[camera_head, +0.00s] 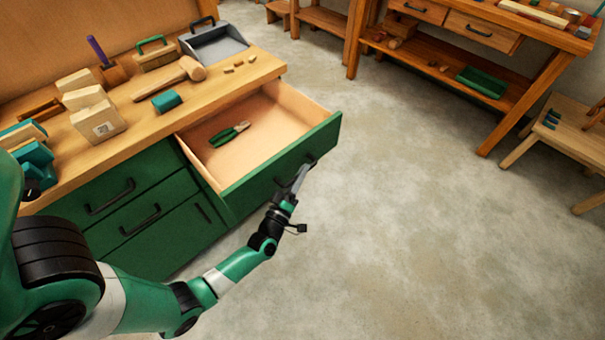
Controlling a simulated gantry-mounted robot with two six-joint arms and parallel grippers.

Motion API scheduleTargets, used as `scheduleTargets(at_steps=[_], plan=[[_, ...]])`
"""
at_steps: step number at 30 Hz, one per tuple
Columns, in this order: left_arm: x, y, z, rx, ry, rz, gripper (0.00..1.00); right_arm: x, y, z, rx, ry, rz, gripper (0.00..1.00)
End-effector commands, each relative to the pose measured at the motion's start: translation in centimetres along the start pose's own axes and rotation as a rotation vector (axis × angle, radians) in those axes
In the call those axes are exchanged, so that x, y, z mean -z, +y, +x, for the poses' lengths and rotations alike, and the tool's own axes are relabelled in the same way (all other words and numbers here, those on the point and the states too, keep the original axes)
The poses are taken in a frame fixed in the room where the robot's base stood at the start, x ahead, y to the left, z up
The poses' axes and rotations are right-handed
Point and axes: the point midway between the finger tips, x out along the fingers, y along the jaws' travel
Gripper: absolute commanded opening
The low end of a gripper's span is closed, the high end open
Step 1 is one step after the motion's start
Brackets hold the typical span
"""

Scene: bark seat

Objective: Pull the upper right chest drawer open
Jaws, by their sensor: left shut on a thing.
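The green chest (165,243) stands at the left under a wooden worktop. Its upper right drawer (270,172) is pulled out well past the chest front, and its pale wooden inside shows. Green-handled pliers (229,134) lie on the drawer floor. My left gripper (301,178) is at the drawer's front face, shut on the dark drawer handle (309,158); the fingers partly hide the handle. My right gripper is not in view.
The concrete floor (400,220) right of the drawer is clear. Another workbench (500,85) and a stool (565,125) stand farther off.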

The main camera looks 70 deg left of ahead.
Motion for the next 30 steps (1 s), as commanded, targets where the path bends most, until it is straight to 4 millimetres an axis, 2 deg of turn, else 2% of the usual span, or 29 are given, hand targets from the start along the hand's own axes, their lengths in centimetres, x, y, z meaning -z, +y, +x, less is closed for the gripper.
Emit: scheduleTargets(at_steps=[11, 12, 16, 26, 30], plan=[[0.0, -0.1, 0.0, 0.002, 0.000, 0.001, 0.00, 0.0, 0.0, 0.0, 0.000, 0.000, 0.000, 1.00], [0.0, -0.1, 0.0, 0.002, 0.000, 0.001, 0.24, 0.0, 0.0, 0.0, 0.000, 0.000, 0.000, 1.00], [0.0, -0.1, 0.0, 0.002, 0.000, 0.001, 0.47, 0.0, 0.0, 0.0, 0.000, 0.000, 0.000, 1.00], [0.0, 0.0, -0.3, 0.001, -0.001, 0.001, 0.47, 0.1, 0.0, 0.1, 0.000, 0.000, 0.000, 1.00], [0.0, 0.1, -2.1, 0.003, -0.004, 0.001, 0.47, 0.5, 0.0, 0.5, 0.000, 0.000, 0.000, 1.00]])
